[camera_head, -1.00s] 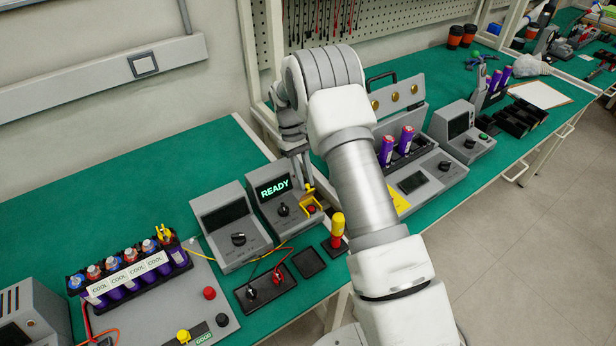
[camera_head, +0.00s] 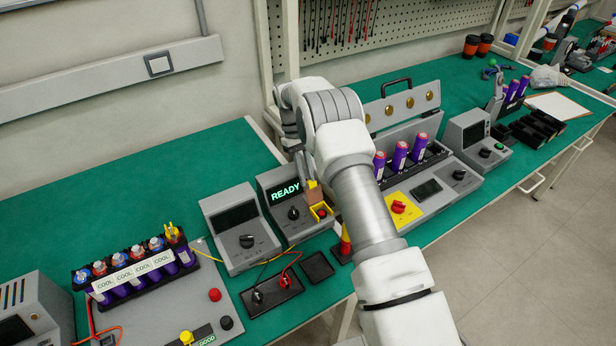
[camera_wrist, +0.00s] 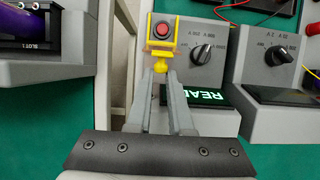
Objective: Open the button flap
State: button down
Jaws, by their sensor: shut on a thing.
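The grey READY box (camera_head: 285,203) stands on the green bench and shows a lit READY display. At its right side is a yellow button housing (camera_head: 320,210) with a red button (camera_head: 322,213) bare to view. The wrist view shows the red button (camera_wrist: 162,30) uncovered in its square yellow frame (camera_wrist: 153,45). The flap (camera_head: 315,194) appears raised at the back of the housing. My gripper (camera_wrist: 160,74) is shut on the flap's yellow tab (camera_wrist: 160,64), at the housing's edge. My fingers partly hide the flap.
A grey meter box (camera_head: 240,232) stands close left of the READY box. A yellow-and-red post (camera_head: 345,243) stands to the right, partly behind my arm. A grey case with purple cells (camera_head: 400,156) is farther right. A black terminal block (camera_head: 272,294) lies in front.

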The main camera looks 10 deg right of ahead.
jog(key=shift+f, duration=0.2)
dwell(0.3)
jog(key=c, duration=0.8)
grip_release()
jog(key=shift+w, duration=0.1)
jog(key=shift+r, duration=0.15)
jog(key=v, duration=0.6)
jog(key=shift+w+a+r, duration=0.1)
jog(key=shift+w+r, duration=0.05)
jog(key=shift+r, duration=0.1)
jog(key=shift+w+r, duration=0.15)
jog(key=shift+r, duration=0.2)
